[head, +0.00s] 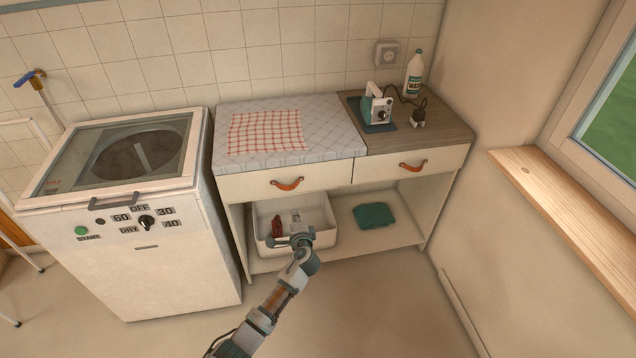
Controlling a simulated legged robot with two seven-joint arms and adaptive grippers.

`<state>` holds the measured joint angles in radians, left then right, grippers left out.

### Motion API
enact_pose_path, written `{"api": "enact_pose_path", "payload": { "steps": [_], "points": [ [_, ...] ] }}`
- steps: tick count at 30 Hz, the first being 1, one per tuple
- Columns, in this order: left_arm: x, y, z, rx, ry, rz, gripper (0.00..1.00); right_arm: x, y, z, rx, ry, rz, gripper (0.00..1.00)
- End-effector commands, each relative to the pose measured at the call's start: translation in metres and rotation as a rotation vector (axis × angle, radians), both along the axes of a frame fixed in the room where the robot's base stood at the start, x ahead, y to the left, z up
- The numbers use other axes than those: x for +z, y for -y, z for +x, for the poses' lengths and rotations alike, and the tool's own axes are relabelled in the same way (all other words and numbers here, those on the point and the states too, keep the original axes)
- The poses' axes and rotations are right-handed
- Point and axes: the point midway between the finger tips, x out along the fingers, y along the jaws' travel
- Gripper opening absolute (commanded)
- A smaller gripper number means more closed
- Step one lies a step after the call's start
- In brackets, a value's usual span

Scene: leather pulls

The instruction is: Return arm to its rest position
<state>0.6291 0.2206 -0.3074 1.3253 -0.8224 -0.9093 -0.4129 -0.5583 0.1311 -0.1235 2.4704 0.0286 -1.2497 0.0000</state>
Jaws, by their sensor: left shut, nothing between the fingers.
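My left arm comes in from the bottom of the head view and reaches toward the low shelf. My left gripper (291,241) is shut and empty, in front of the white bin (325,238) under the counter. A reddish-brown item (276,226) and a small pale item (296,216) show in the bin, just above the gripper in the picture. I cannot tell whether the gripper touches the bin. The two drawers above, with leather pulls (287,184) and (413,166), look closed. My right gripper is not in view.
A white washing machine (180,262) stands at the left. A folded green cloth (374,215) lies on the shelf right of the bin. The floor (385,310) in front is clear.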

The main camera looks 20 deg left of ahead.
Motion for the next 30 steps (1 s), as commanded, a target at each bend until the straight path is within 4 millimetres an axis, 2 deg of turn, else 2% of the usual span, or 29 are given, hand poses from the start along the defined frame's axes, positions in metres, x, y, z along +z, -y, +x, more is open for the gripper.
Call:
{"api": "enact_pose_path", "payload": {
  "steps": [5, 8, 11, 13, 15, 17, 20, 21, 23, 25, 27, 30],
  "points": [
    [-0.005, -0.004, -0.002, -0.001, -0.004, -0.009, 0.0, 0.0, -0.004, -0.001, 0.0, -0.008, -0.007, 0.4],
    [-0.023, -0.004, -0.011, -0.003, -0.027, -0.052, 0.0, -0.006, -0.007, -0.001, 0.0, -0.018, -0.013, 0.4],
    [-0.067, 0.002, -0.037, -0.004, -0.085, -0.155, 0.0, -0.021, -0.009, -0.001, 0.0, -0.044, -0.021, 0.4],
    [-0.108, 0.012, -0.067, 0.001, -0.142, -0.257, 0.0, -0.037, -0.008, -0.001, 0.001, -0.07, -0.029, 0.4],
    [-0.151, 0.025, -0.105, 0.017, -0.206, -0.37, 0.0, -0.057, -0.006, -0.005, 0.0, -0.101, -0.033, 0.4],
    [-0.184, 0.037, -0.141, 0.04, -0.26, -0.466, 0.0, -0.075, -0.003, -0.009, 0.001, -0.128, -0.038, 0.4],
    [-0.234, 0.058, -0.207, 0.094, -0.348, -0.623, 0.0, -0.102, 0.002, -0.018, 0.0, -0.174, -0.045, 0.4],
    [-0.251, 0.066, -0.235, 0.123, -0.383, -0.683, 0.0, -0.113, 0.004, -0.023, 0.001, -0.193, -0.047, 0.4],
    [-0.274, 0.078, -0.279, 0.171, -0.433, -0.774, 0.0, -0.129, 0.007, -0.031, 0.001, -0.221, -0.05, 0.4],
    [-0.297, 0.091, -0.333, 0.236, -0.489, -0.875, 0.0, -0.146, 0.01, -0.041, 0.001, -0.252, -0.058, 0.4],
    [-0.314, 0.102, -0.385, 0.307, -0.538, -0.97, 0.0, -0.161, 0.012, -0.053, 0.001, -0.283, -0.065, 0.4],
    [-0.33, 0.115, -0.451, 0.404, -0.594, -1.086, 0.0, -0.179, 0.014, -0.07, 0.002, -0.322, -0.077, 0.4]
  ]
}}
